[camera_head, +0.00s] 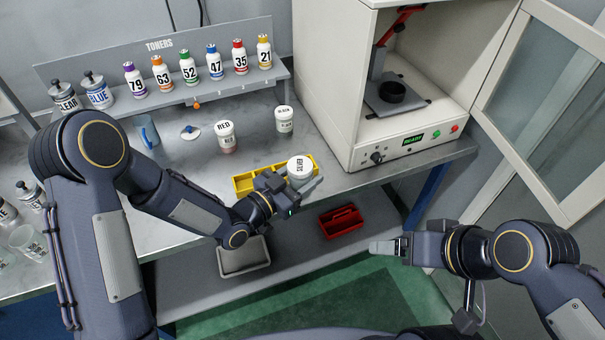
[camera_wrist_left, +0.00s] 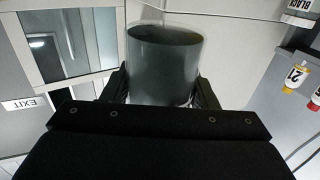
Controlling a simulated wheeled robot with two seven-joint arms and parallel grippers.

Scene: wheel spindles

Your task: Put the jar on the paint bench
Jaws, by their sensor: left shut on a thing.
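The jar (camera_head: 299,169), with a white lid and dark lettering I cannot read surely, is in my left gripper (camera_head: 298,187). The gripper is shut on it, and the jar is in front of the yellow tray in the head view. In the left wrist view the jar (camera_wrist_left: 164,60) is a grey, see-through cylinder between the fingers. The paint bench (camera_head: 258,148) is a grey metal top behind and left of the gripper. My right gripper (camera_head: 385,247) is at the lower right, apart from the jar; its finger gap does not show clearly.
A RED jar (camera_head: 225,136) and another white-lidded jar (camera_head: 284,120) stand on the bench. The yellow tray (camera_head: 245,184) lies near its front edge. A toner rack (camera_head: 180,100) is at the back, a white machine (camera_head: 350,110) at the right. A red caddy (camera_head: 341,221) is lower down.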

